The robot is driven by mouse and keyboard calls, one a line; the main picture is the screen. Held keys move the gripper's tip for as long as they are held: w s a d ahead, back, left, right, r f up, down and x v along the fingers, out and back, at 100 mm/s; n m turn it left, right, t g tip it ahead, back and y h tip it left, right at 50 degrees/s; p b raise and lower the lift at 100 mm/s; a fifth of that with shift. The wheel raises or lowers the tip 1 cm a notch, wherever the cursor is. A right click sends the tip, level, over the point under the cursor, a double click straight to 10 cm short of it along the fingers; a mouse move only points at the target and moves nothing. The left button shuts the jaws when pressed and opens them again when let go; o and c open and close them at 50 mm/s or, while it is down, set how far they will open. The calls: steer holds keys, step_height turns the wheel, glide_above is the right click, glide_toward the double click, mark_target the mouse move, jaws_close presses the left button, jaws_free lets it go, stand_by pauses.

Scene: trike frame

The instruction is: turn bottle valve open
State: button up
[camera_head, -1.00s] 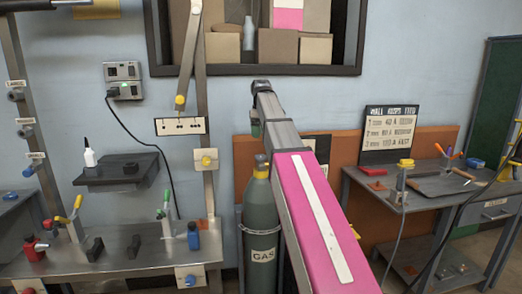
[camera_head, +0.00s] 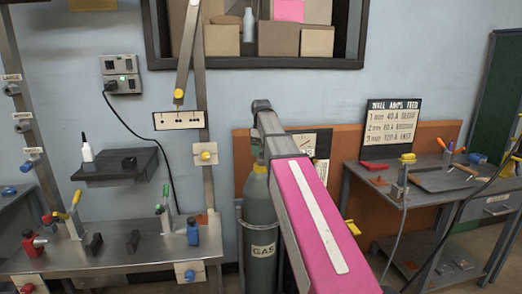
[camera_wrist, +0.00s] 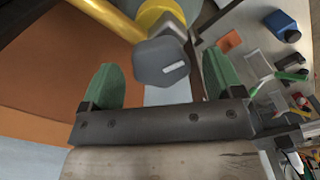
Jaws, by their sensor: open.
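The gas bottle (camera_head: 262,222) stands upright behind my pink arm, a grey-green cylinder with a "GAS" label and a yellow top (camera_head: 261,168). My arm hides its right side. In the wrist view the bottle's valve knob (camera_wrist: 162,64) is a dark grey, many-sided cap with a white mark, beside yellow fittings (camera_wrist: 155,14). My gripper (camera_wrist: 159,60) is open, its green fingers apart on either side of the knob in the picture. Whether they touch it, or how deep it sits between them, I cannot tell. In the head view my gripper is mostly hidden above the bottle top.
A steel bench (camera_head: 120,256) with clamps stands left of the bottle. Another bench (camera_head: 425,190) with tools and a "WALL AMPS FEED" board (camera_head: 391,128) is at the right. An orange panel (camera_head: 343,165) is behind the bottle. A small dark shelf (camera_head: 118,168) hangs at left.

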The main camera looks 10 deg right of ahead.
steer(key=shift+f, duration=0.2)
steer(key=c, duration=0.9)
steer(key=shift+n, duration=1.5)
steer(key=o, duration=0.9)
steer(key=shift+r, duration=0.1)
step_height(320, 180, up, 11)
